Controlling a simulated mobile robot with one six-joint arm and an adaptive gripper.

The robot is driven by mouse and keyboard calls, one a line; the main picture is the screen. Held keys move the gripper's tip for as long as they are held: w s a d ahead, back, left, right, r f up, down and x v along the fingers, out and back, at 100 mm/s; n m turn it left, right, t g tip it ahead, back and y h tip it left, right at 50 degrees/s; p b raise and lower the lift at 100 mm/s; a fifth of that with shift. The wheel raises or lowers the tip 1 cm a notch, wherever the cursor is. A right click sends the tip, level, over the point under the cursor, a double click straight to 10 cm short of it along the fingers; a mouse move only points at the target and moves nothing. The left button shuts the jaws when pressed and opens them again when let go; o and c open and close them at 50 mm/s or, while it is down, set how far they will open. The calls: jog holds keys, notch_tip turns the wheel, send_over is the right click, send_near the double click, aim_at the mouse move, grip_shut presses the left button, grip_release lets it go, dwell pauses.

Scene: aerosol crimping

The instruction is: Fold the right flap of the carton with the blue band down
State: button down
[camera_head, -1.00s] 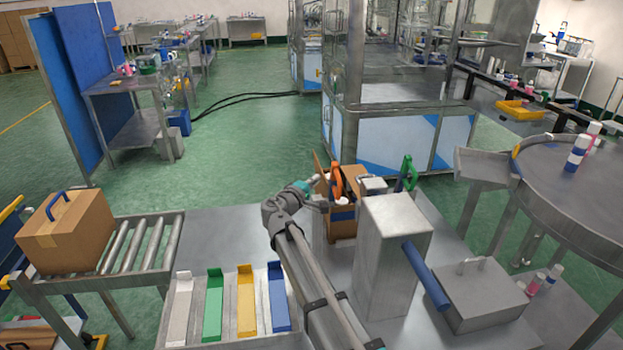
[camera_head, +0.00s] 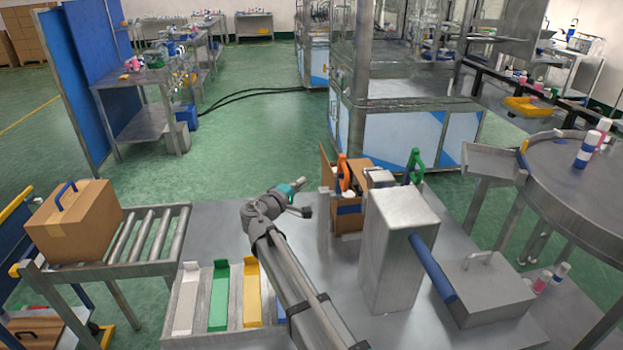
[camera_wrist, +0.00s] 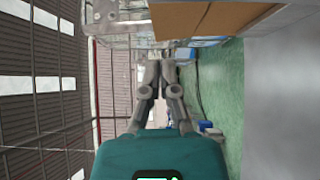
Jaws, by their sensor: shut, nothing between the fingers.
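The brown carton with the blue band (camera_head: 349,211) stands on the metal table behind the tall grey machine block. A brown flap (camera_head: 327,168) stands up at its left side.
The tall grey block (camera_head: 398,250) with a blue lever (camera_head: 433,266) stands right of my arm. Coloured trays (camera_head: 219,295) lie front left. The tabletop left of my gripper is clear.

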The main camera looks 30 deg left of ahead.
jog(key=shift+s+a+f, duration=0.1)
jog(key=shift+s+a, duration=0.05)
jog(key=shift+s, duration=0.8)
jog(key=shift+s+a+f, duration=0.1)
jog(key=shift+s+a, duration=0.05)
jog(key=shift+s, duration=0.75)
jog(key=shift+s+a, duration=0.15)
jog(key=shift+s, duration=0.8)
